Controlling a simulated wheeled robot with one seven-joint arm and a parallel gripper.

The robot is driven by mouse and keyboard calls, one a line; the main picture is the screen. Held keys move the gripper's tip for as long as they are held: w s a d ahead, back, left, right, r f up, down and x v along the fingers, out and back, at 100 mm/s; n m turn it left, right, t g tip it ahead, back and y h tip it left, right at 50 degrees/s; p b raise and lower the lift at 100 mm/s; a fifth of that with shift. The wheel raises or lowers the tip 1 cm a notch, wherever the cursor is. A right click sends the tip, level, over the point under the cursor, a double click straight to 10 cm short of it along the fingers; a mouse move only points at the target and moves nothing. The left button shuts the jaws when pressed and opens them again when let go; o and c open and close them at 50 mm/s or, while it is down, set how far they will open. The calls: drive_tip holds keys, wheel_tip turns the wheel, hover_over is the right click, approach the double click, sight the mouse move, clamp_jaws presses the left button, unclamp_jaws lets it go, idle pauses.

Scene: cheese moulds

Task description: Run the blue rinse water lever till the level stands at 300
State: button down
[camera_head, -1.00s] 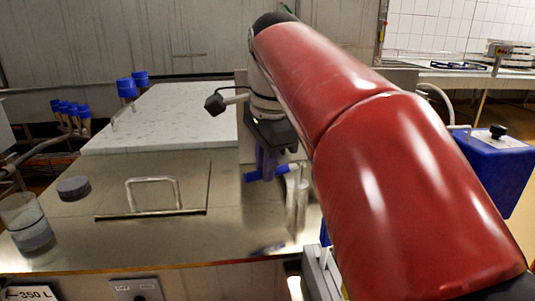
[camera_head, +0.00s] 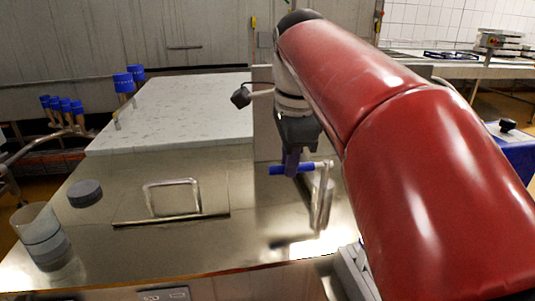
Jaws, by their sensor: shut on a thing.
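The blue lever (camera_head: 283,169) sits on a metal tap (camera_head: 324,200) at the right of the steel vat top. My gripper (camera_head: 292,162) reaches down from my red arm and is shut on the blue lever. The fingers hide part of the lever, which lies nearly level in the picture. Water under the tap is too unclear to tell. No level scale or reading can be made out in the present view.
A steel lid with a bar handle (camera_head: 172,196) lies left of the tap. A clear cup (camera_head: 43,237) with grey discs and a loose grey disc (camera_head: 85,193) stand at the left. A white marble-like slab (camera_head: 180,112) and blue-capped posts (camera_head: 123,83) are behind.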

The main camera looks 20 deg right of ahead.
drive_tip(key=c, duration=1.4)
unclamp_jaws()
drive_tip(key=shift+o, duration=0.2)
wheel_tip(320, 180, up, 8)
drive_tip(key=s, duration=0.1)
drive_tip(key=shift+s+a+f, duration=0.15)
drive_tip(key=shift+s, duration=0.05)
